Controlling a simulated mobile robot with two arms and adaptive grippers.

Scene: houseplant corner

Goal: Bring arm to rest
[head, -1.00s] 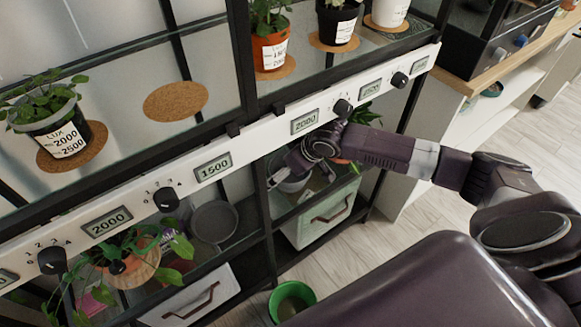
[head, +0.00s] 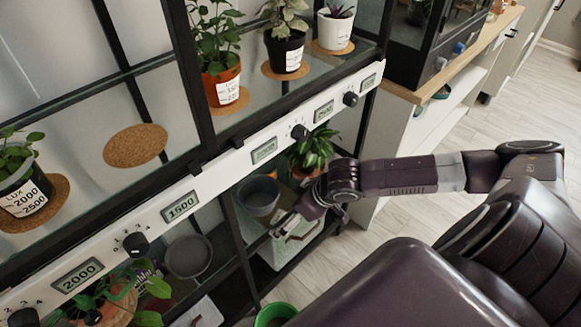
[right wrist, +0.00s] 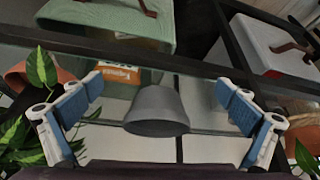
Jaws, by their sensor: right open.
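My right arm reaches in from the right in the head view. Its gripper (head: 287,222) is in front of the lower shelves of the plant rack, below the white control rail (head: 232,165). In the right wrist view the two blue-padded fingers (right wrist: 160,110) are wide apart with nothing gripped. A grey pot (right wrist: 157,111) shows between them, apart from both pads, standing on the glass shelf; it also shows in the head view (head: 258,194). My left gripper is not in view.
Potted plants, among them an orange pot (head: 222,88) and a black pot (head: 285,52), stand on the upper shelf. An empty cork mat (head: 135,145) lies there too. A green bucket (head: 276,315) is on the floor. Floor (head: 415,215) right of the rack is clear.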

